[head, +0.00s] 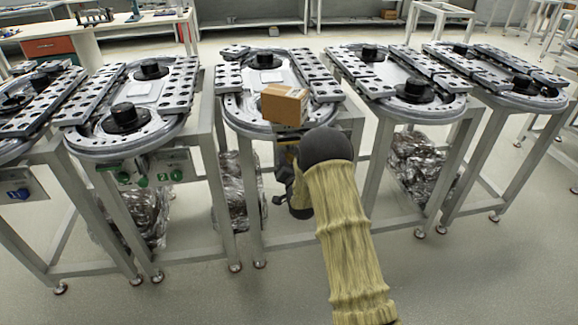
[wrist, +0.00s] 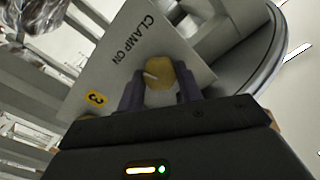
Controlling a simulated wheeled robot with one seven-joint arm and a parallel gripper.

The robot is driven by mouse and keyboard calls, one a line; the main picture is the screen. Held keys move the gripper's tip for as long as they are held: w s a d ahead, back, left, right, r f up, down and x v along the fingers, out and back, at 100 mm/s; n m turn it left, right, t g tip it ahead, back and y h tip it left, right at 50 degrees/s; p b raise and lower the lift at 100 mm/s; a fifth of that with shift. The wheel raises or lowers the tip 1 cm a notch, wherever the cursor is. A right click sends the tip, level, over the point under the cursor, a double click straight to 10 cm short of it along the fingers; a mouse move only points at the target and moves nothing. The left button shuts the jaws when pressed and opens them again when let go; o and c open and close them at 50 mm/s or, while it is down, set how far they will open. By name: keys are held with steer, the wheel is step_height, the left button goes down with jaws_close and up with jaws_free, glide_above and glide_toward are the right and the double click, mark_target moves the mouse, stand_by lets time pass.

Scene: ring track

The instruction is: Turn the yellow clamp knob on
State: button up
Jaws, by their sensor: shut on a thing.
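The yellow clamp knob (wrist: 159,76) sits on a pale panel (wrist: 128,50) marked "CLAMP ON", with a yellow label "3" (wrist: 96,98), in the wrist view. A light pointer line shows on the knob's face. My gripper (wrist: 160,92) is shut on the knob, with one dark finger on each side of it. In the head view my gripper (head: 285,185) is at the front of the middle ring track (head: 265,127), below its rim. My arm hides the knob and most of the panel there.
A cardboard box (head: 285,104) sits on the middle track's front end, just above my arm. Similar tracks stand on both sides, one with a green knob panel (head: 155,172). Metal legs flank my gripper. The floor in front is clear.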

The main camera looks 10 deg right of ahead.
steer(key=m+b, duration=0.1)
steer(key=m, duration=0.2)
steer(key=shift+f+m+b, duration=0.15)
steer(key=shift+m+b, duration=0.15)
steer(key=shift+b, duration=0.05)
stand_by(0.3)
steer(key=o, duration=1)
steer(key=shift+s, duration=0.1)
steer(key=s, duration=1.7)
steer(key=shift+s, duration=0.15)
